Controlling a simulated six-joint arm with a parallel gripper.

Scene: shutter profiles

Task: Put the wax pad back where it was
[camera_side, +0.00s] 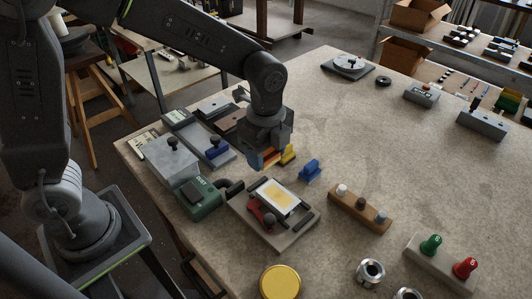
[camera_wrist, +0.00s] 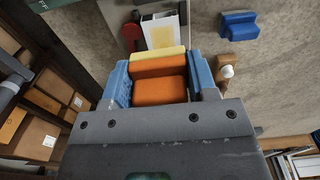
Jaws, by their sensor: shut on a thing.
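My gripper (camera_side: 272,152) hangs above the table, behind the flat fixture. In the wrist view its blue fingers (camera_wrist: 158,78) are shut on the sides of a stepped orange block with a yellow edge, which seems to be the wax pad (camera_wrist: 159,90). The pad's yellow part (camera_side: 288,153) shows beside the fingers in the side view. It looks held clear of the table, though its underside is hidden. The fixture (camera_side: 292,233) carries a white plate with a yellow patch (camera_side: 275,197) and a red knob (camera_side: 268,217). It also shows ahead of the pad in the wrist view.
A blue stepped block (camera_side: 310,170) stands right of my gripper. Another blue-handled piece (camera_side: 216,150) lies left. A green box (camera_side: 197,198) is left of the fixture. A wooden strip with knobs (camera_side: 359,208) and a yellow round tin (camera_side: 281,283) stand nearby. The table's middle right is mostly clear.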

